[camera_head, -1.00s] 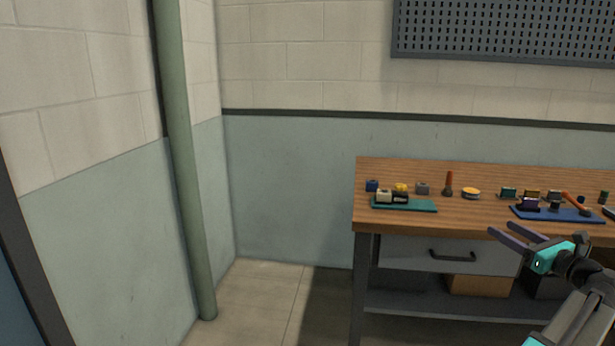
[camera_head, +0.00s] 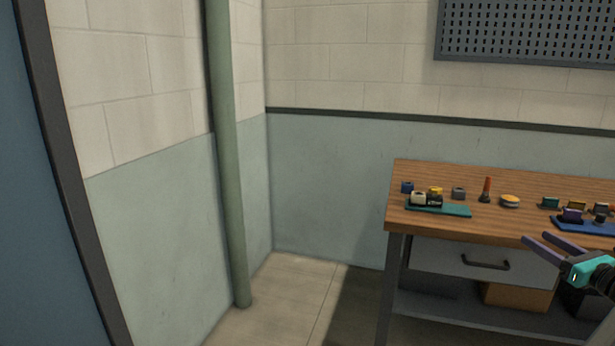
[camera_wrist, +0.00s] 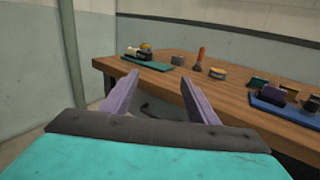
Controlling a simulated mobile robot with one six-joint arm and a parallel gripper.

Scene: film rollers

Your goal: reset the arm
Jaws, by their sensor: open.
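My gripper (camera_head: 549,243) is at the right edge of the head view, in front of the workbench. Its two purple-grey fingers are spread apart with nothing between them. In the wrist view my gripper (camera_wrist: 158,92) also shows open and empty, with its fingers pointing toward the bench. Most of my arm lies outside the head view on the right.
The wooden workbench (camera_head: 440,228) stands at the right, with a drawer (camera_head: 455,258) below. A green mat (camera_head: 455,211) and a blue mat (camera_head: 590,226) hold small film rolls. A green pipe (camera_head: 228,170) stands in the left corner. Floor left of the bench is clear.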

